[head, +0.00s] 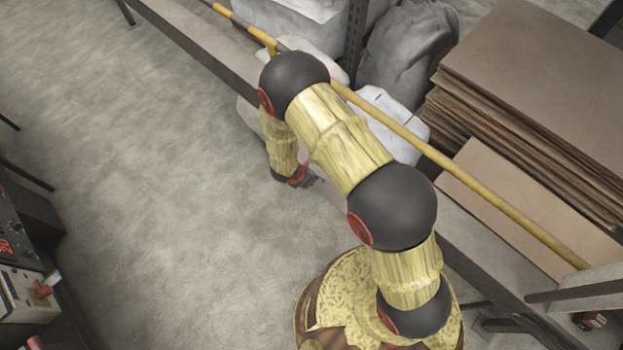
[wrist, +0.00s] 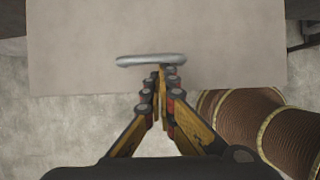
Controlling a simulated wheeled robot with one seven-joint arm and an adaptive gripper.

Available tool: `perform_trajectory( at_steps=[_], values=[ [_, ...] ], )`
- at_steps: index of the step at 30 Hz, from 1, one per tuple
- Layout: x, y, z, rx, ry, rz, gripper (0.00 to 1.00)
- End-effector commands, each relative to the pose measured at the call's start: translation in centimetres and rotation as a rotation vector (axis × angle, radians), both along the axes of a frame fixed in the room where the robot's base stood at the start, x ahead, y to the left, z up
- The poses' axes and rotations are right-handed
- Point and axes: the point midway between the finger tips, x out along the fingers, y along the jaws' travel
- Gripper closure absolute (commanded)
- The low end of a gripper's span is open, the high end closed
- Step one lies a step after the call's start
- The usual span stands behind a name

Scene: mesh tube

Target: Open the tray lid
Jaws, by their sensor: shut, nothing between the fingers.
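A flat beige panel (wrist: 215,45) with a light grey bar handle (wrist: 150,60) fills the upper part of the wrist view. It looks like the tray lid, and I cannot see any gap along it. My gripper (wrist: 164,72) is shut and empty. Its fingertips are just below the handle's right half in the picture, and I cannot tell whether they touch it. In the head view, my arm hides most of the lid area and little of the gripper shows.
A yellow pole (head: 420,143) runs diagonally behind my arm. Stacked brown boards (head: 535,90) and grey sacks (head: 408,52) lie at the right and back. Ribbed brown round things (wrist: 300,140) show at lower right in the wrist view. The floor (head: 150,180) at left is clear.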

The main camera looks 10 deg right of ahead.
Motion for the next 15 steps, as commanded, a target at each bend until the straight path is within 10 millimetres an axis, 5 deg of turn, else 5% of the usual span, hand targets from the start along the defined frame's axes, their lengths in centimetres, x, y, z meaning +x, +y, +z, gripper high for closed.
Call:
perform_trajectory(
  at_steps=[8,15],
  values=[
    [0.2,-0.1,0.5,-0.005,-0.005,-0.003,1.0],
    [0.0,0.5,3.5,-0.004,-0.004,-0.004,1.0]
  ],
)
